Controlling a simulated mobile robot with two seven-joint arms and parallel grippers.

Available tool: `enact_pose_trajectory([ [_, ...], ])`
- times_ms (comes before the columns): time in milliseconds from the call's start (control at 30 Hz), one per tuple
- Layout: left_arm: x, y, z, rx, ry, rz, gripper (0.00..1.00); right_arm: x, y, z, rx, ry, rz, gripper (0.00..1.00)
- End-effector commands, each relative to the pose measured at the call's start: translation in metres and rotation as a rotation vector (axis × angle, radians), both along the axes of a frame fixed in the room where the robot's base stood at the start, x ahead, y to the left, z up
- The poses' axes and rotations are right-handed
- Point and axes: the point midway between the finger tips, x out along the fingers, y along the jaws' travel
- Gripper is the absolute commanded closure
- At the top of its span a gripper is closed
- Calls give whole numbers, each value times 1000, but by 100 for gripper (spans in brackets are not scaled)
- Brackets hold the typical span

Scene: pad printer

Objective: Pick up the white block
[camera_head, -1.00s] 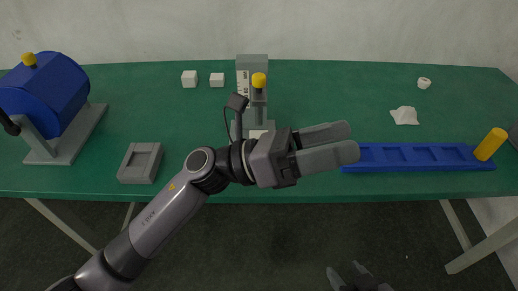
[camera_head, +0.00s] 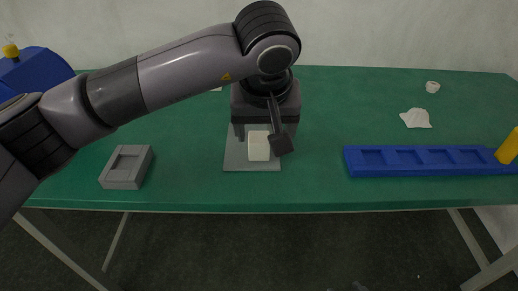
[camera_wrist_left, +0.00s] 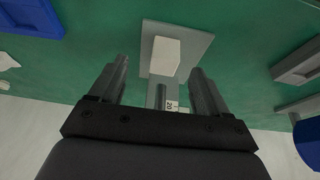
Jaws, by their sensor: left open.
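The white block (camera_head: 258,146) stands on the pad printer's grey base plate (camera_head: 238,158). My left gripper (camera_head: 265,104) is above and just behind it, pointing down; its fingertips are hidden in the head view. In the left wrist view, the left gripper (camera_wrist_left: 158,67) is open, with the white block (camera_wrist_left: 165,56) beyond and between its fingers, apparently untouched. The base plate (camera_wrist_left: 195,48) shows around the block. Only tiny dark bits at the bottom edge of the head view may be my right gripper (camera_head: 358,287); its jaws cannot be made out.
A grey square tray (camera_head: 126,167) lies left of the plate. A blue slotted tray (camera_head: 430,172) and yellow cylinder (camera_head: 509,147) are right. A crumpled white cloth (camera_head: 415,118) and white ring (camera_head: 432,87) lie behind. A blue drum (camera_head: 35,70) is far left. The green table is clear between.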

Motion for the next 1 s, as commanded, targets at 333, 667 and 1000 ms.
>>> enact_pose_trajectory([
  [333,16,7,-29,18,-10,2,23,0,1,0,1,0,0,46],
  [667,31,10,-62,15,-11,1,23,0,1,0,2,-1,0,46],
  [1000,31,10,-62,14,-12,-1,66,0,1,0,3,-1,-1,46],
])
